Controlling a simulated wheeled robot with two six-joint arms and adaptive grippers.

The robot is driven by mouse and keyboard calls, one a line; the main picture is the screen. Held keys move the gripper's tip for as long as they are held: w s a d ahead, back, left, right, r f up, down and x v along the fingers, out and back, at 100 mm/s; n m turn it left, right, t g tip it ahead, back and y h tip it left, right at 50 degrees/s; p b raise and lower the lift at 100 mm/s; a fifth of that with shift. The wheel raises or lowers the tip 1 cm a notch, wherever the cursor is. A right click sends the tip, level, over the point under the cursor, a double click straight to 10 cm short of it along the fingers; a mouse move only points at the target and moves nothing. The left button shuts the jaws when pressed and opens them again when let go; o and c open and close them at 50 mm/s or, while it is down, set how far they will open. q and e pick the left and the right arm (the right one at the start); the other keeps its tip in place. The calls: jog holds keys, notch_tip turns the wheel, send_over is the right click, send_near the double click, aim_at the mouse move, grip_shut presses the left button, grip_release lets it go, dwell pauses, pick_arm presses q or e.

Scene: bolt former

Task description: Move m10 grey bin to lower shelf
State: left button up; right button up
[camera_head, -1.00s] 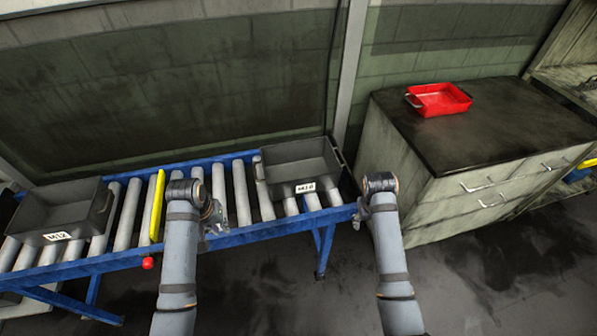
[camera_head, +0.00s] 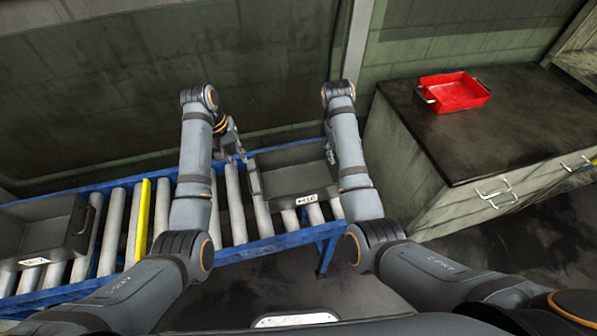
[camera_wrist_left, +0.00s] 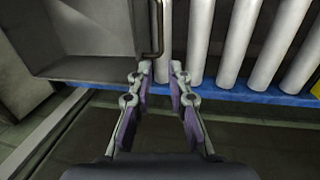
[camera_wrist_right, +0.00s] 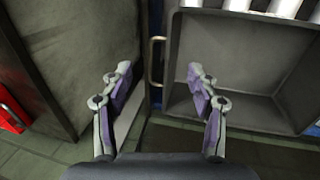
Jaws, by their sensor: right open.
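The grey M10 bin (camera_head: 292,180) sits on the conveyor rollers, with a white label on its near side. My left gripper (camera_head: 236,143) is at the bin's left end. In the left wrist view its fingers (camera_wrist_left: 160,68) are apart, with the bin's handle (camera_wrist_left: 160,30) just past the tips, roughly in line with the gap. My right gripper is mostly hidden behind my forearm in the head view. In the right wrist view its fingers (camera_wrist_right: 160,70) are wide apart, with the other handle (camera_wrist_right: 152,62) between or just beyond the tips. I cannot tell whether either touches.
The blue-framed roller conveyor (camera_head: 267,243) has a yellow bar (camera_head: 141,222) across it and another grey bin (camera_head: 40,228) at the left. A cabinet (camera_head: 440,150) with a red tray (camera_head: 453,92) stands right of the conveyor. A wall is close behind the rollers.

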aim_at(249, 176)
jog(key=shift+s+r, duration=0.15)
jog(key=shift+s, duration=0.05)
pick_arm(q)
jog(key=f, duration=0.3)
jog(key=d+f, duration=0.1)
jog(key=f, duration=0.6)
jog(key=shift+w+d+f, duration=0.15)
jog(key=shift+d+f, duration=0.05)
jog(key=shift+d, duration=0.2)
pick_arm(e)
jog(key=x, duration=1)
jog(key=shift+w+f, duration=0.3)
jog(key=shift+f, duration=0.1)
pick_arm(q)
jog(key=shift+c, duration=0.4)
pick_arm(e)
jog(key=shift+c, duration=0.5)
pick_arm(q)
grip_shut()
pick_arm(e)
jog(key=c, duration=0.5)
pick_arm(q)
jog(key=shift+a, duration=0.1)
pick_arm(e)
jog(key=shift+d, duration=0.15)
grip_shut()
